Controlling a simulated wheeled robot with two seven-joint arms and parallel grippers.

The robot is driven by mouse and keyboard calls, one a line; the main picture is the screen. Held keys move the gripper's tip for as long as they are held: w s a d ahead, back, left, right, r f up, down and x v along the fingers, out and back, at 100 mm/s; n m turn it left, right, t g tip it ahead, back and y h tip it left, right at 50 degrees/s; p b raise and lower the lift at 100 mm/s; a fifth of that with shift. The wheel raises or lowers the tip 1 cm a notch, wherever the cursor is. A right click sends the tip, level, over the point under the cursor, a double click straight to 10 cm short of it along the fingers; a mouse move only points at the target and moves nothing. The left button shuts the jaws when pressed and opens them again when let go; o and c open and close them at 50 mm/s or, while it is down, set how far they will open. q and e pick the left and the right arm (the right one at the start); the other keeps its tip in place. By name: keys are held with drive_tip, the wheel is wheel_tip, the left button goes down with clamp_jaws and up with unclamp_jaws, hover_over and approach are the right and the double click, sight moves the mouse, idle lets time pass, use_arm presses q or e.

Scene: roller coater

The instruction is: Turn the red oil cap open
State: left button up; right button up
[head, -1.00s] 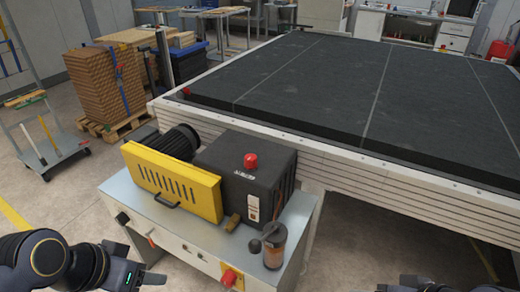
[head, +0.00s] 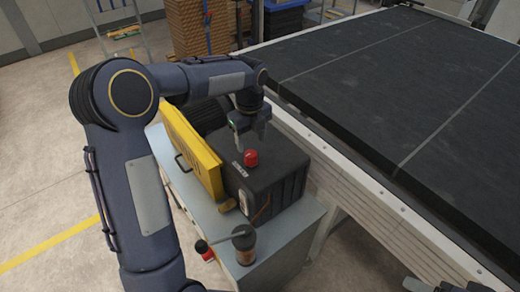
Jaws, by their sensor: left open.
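The red oil cap (head: 251,158) sits on top of the black pump housing (head: 275,175), in the middle of the head view. My left arm reaches over from the left, and my left gripper (head: 251,140) points down just above and behind the cap in the picture. Its fingers are open and nothing shows between them. I cannot tell from this view whether a finger touches the cap. A small dark part of my right arm or gripper (head: 428,285) shows at the lower right edge, and its fingers cannot be made out.
A yellow guard (head: 193,152) stands left of the housing on the grey cabinet (head: 283,250). A glass jar (head: 244,246) with a dark top stands at the cabinet's front. The large black table (head: 400,90) with a pale side rail lies close on the right.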

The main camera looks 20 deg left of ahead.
sight(251, 154)
use_arm(q)
wheel_tip(251, 154, down, 6)
drive_tip(key=shift+s+a+f+p, duration=0.1)
drive_tip(key=shift+f+p, duration=0.15)
drive_tip(key=shift+p, duration=0.1)
drive_tip(key=c, duration=1)
